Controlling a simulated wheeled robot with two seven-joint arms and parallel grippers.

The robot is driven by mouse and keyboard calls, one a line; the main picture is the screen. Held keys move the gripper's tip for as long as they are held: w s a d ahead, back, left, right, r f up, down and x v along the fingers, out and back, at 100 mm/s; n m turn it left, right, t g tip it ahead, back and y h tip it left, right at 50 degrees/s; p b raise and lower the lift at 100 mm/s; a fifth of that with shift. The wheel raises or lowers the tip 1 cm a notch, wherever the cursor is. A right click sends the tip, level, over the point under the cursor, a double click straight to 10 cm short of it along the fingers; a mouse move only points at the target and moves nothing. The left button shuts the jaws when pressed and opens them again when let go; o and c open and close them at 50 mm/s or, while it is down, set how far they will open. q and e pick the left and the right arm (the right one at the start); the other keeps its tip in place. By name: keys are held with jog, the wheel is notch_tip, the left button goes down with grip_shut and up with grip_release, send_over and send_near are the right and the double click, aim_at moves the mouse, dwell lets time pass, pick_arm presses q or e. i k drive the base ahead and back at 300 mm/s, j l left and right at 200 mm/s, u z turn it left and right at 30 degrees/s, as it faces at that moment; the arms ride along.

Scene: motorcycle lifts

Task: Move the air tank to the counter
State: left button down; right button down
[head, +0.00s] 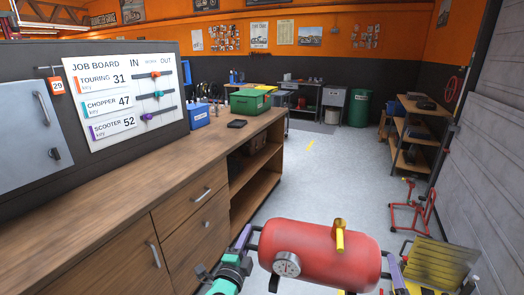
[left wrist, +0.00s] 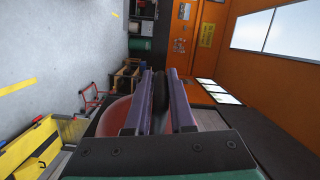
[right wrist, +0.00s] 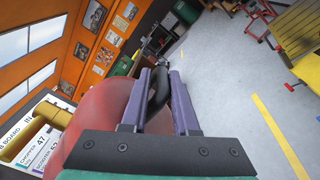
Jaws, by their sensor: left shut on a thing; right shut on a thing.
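The air tank (head: 325,248) is a red cylinder with a round gauge and a yellow fitting on top. It is held up in front of me, over the floor and to the right of the wooden counter (head: 90,225). My left gripper (head: 247,236) is shut on the black handle at the tank's left end; the handle (left wrist: 160,95) shows between the purple fingers in the left wrist view. My right gripper (head: 392,265) is shut on the handle at the right end; that handle (right wrist: 157,95) also shows in the right wrist view.
A job board (head: 125,95) stands at the counter's back left. A blue bin (head: 199,116), a green toolbox (head: 250,100) and a dark item (head: 237,124) sit toward its far end. The near counter top is bare. A yellow platform (head: 440,265) and red stand (head: 405,210) are at right.

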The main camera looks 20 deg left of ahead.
aim_at(156, 171)
jog(key=i, duration=1.65)
jog(key=i+u, duration=0.35)
jog(key=i+l+u, duration=0.15)
jog(key=u, duration=0.2)
jog(key=i+l+u, duration=0.2)
jog(key=i+u, duration=0.2)
jog(key=u, duration=1.55)
jog(key=i, duration=0.95)
jog(key=j+u, duration=0.05)
jog(key=j, duration=0.05)
